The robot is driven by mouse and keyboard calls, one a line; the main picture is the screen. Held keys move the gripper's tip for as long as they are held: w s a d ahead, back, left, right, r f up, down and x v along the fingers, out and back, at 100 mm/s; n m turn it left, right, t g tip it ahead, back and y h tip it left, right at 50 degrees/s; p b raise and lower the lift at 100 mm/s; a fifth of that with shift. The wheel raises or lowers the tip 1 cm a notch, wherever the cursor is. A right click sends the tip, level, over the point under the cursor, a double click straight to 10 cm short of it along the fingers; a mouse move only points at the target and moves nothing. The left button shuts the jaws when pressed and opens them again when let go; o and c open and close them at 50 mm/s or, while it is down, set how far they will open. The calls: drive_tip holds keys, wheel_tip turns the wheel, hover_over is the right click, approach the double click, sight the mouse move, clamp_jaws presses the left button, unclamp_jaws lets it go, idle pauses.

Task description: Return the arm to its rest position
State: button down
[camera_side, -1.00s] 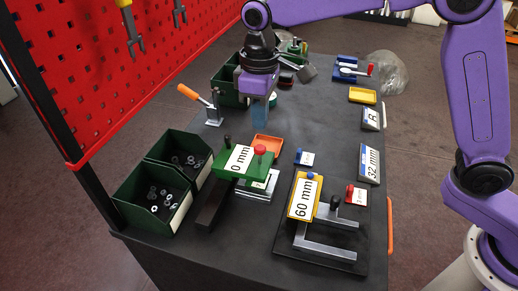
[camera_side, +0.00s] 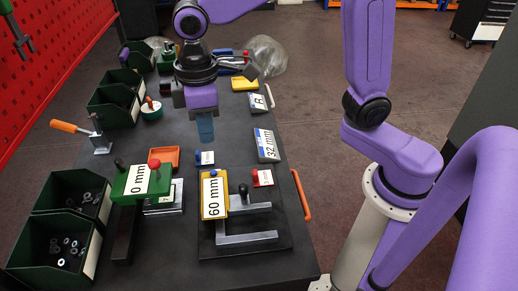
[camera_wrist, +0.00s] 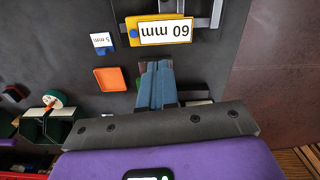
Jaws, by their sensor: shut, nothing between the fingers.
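My gripper (camera_side: 205,127) is shut and empty. It points down above the dark table (camera_side: 225,150), beyond the small orange tray (camera_side: 165,157) and the block marked 60 mm (camera_side: 213,194). Part of the table beneath my wrist is hidden.
A green block marked 0 mm (camera_side: 142,181) stands at the front left, beside green bins (camera_side: 65,225) of washers. A 32 mm sign (camera_side: 266,145) stands right. A red pegboard (camera_side: 40,75) borders the left.

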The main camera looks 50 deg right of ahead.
drive_tip(key=s+d+f+n, duration=0.1)
drive_tip(key=s+d+f, duration=0.1)
drive_tip(key=s+d, duration=0.6)
drive_tip(key=s+d+f+n, duration=0.1)
drive_tip(key=s+d+f, duration=0.1)
drive_tip(key=s+d, duration=0.6)
drive_tip(key=shift+s+d, duration=0.15)
drive_tip(key=shift+s, duration=1.05)
